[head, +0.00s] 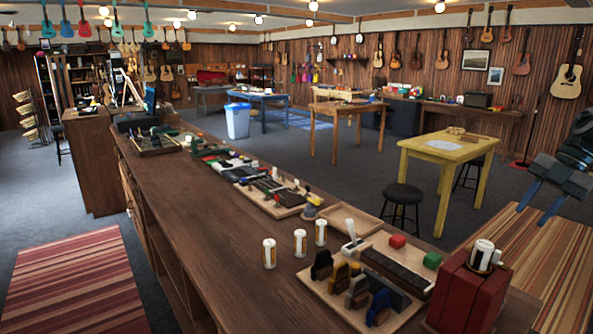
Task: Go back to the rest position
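My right gripper (532,214) hangs at the right edge of the head view, with its two blue fingers apart and pointing down. Nothing is between the fingers. It appears to the right of the wooden counter (205,215), over the floor side and near the yellow table, touching nothing that I can see. My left gripper is not in the view.
The long counter bears a wooden tray (335,297) of dark clamps and blocks, white bottles (269,253) and a red box (467,298) with a white cup on it. A yellow table (448,148) and black stool (402,194) stand behind.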

